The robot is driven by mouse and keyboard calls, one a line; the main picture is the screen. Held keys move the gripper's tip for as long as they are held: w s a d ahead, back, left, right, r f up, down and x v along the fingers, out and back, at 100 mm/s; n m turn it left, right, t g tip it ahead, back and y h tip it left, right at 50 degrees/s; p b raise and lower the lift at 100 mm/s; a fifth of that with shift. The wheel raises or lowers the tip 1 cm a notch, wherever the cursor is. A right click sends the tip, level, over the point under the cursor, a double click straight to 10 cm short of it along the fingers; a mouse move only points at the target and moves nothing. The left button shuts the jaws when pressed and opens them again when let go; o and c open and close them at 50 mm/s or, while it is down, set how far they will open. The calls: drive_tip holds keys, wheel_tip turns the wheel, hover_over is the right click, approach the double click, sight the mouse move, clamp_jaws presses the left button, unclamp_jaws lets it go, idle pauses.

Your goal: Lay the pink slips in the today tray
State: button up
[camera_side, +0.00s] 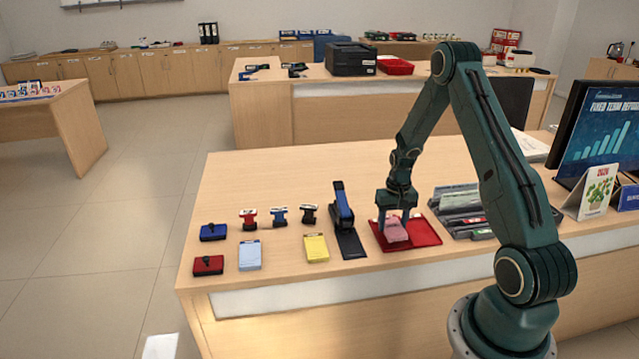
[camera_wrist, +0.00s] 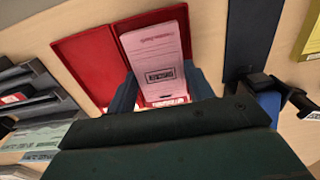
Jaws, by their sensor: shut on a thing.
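The pink slips (camera_side: 395,231) are a small stack between the fingers of my gripper (camera_side: 395,222), over the red tray (camera_side: 427,234). In the wrist view the slips (camera_wrist: 155,48) are held between the two blue-grey fingers (camera_wrist: 160,92), with a dark stamped box on the top slip. The red tray (camera_wrist: 85,55) shows around and under them. I cannot tell whether the slips touch the tray floor. No word "today" is readable on the tray.
A dark blue stapler (camera_side: 344,215) on a dark base stands just left of the tray. A grey sorter with papers (camera_side: 460,208) is close on the right. A yellow pad (camera_side: 316,247), a light blue pad (camera_side: 250,255), stamps and ink pads lie further left.

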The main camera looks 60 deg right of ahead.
drive_tip(key=shift+f, duration=1.05)
drive_tip(key=o, duration=1.1)
drive_tip(key=shift+o, duration=0.2)
drive_tip(key=shift+r, duration=0.1)
drive_tip(key=shift+r, duration=2.95)
